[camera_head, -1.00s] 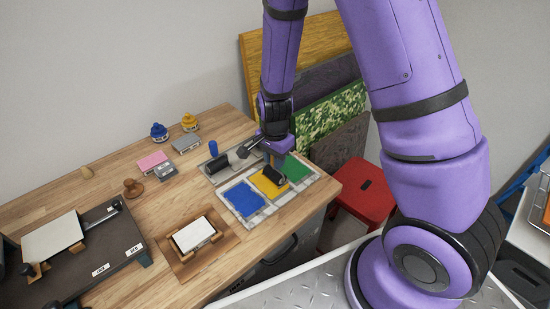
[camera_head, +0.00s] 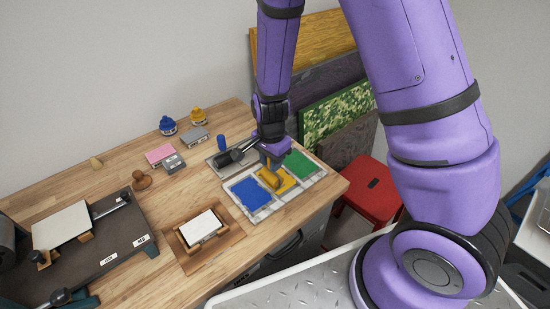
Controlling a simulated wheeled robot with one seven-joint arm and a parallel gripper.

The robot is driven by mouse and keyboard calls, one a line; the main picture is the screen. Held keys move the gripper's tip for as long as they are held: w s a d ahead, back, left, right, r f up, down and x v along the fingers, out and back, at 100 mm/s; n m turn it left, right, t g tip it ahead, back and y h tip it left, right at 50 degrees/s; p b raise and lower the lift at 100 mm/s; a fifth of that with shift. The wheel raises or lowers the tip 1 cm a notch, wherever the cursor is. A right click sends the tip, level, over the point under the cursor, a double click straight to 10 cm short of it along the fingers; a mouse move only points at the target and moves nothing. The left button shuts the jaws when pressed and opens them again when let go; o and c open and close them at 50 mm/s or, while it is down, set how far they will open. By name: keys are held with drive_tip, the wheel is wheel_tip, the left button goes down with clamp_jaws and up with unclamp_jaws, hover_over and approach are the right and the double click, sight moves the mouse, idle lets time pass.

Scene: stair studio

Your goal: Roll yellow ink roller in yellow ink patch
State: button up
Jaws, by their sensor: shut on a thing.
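The ink roller (camera_head: 268,179) has a yellow-coated drum and rests on or just over the yellow ink patch (camera_head: 288,183). The patch lies on a pale slab between a blue patch (camera_head: 249,193) and a green patch (camera_head: 300,163). My gripper (camera_head: 267,157) is above the roller, shut on its handle. The handle is mostly hidden by the gripper, and contact between drum and ink is too small to be sure of.
A wooden holder with a white block (camera_head: 199,226) is in front. Ink jars (camera_head: 168,125) stand behind. A red stool (camera_head: 371,192) is beside the table.

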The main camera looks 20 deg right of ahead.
drive_tip(key=shift+s+a, duration=0.1)
drive_tip(key=shift+a, duration=0.05)
drive_tip(key=shift+w+d, duration=0.25)
drive_tip(key=shift+d, duration=0.45)
drive_tip(key=shift+w+d, duration=0.2)
drive_tip(key=shift+d, duration=0.5)
drive_tip(key=shift+w+d, duration=0.25)
drive_tip(key=shift+d, duration=0.45)
drive_tip(key=shift+s+a, duration=0.2)
drive_tip(key=shift+a, duration=0.35)
drive_tip(key=shift+s+a, duration=0.15)
drive_tip(key=shift+a, duration=0.4)
drive_tip(key=shift+s+a, duration=0.2)
drive_tip(key=shift+a, duration=0.3)
drive_tip(key=shift+s+a, duration=0.15)
drive_tip(key=shift+a, duration=0.35)
drive_tip(key=shift+r, duration=3.55)
